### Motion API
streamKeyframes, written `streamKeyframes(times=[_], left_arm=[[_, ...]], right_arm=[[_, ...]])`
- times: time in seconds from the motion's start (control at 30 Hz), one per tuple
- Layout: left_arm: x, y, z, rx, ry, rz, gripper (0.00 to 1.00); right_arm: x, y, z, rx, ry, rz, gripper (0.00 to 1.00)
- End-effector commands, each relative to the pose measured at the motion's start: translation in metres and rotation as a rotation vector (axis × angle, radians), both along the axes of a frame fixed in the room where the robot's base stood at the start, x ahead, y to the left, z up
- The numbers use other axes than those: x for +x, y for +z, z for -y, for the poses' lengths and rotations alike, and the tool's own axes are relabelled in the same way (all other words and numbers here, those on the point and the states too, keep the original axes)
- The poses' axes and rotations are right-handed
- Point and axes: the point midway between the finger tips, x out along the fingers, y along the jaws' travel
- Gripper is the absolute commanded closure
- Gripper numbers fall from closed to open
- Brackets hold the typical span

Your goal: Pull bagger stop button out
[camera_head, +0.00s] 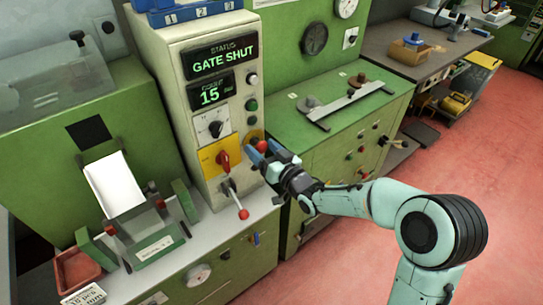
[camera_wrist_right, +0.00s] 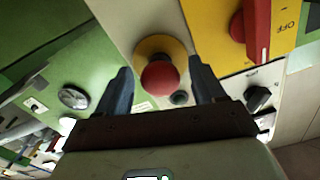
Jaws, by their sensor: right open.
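The stop button is a red mushroom knob (camera_wrist_right: 160,78) on a round yellow base. It sits between the two fingers of my right gripper (camera_wrist_right: 160,72) in the right wrist view, with a gap on each side. In the head view the red button (camera_head: 261,146) shows at the right edge of the pale control panel (camera_head: 180,75), partly covered by my blue fingers. My right gripper (camera_head: 262,154) is open there, its tips close to the panel. I cannot tell how far the knob stands out. My left gripper is not in view.
A red rotary switch (camera_head: 223,158) on a yellow plate is left of the button. Below it a lever with a red ball (camera_head: 243,213) sticks out. A display (camera_head: 220,60) reads GATE SHUT. A green cabinet (camera_head: 330,140) stands to the right.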

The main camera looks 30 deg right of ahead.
Motion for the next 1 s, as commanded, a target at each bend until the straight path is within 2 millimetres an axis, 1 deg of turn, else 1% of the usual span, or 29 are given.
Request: streamKeyframes(times=[0.07, 0.17, 0.4, 0.5, 0.6, 0.7, 0.8, 1.0], left_arm=[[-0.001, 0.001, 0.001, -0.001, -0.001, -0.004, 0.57], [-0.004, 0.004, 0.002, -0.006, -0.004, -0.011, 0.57], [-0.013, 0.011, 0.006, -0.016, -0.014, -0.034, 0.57], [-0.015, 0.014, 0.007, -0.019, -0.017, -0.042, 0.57], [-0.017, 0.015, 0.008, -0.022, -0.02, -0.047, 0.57], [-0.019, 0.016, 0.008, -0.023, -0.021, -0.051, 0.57], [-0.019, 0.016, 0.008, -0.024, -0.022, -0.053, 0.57], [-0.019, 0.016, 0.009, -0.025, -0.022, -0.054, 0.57]], right_arm=[[-0.008, 0.001, 0.001, -0.003, -0.001, 0.0, 0.31], [-0.026, 0.001, 0.003, -0.002, -0.003, -0.002, 0.31], [-0.081, 0.001, 0.007, -0.001, -0.003, -0.002, 0.31], [-0.101, 0.001, 0.008, -0.001, -0.003, -0.002, 0.31], [-0.115, 0.001, 0.01, -0.002, -0.003, -0.002, 0.31], [-0.125, 0.001, 0.011, -0.001, -0.003, -0.001, 0.31], [-0.13, 0.0, 0.01, 0.001, -0.001, -0.001, 0.31], [-0.131, 0.0, 0.011, 0.001, -0.001, 0.0, 0.31]])
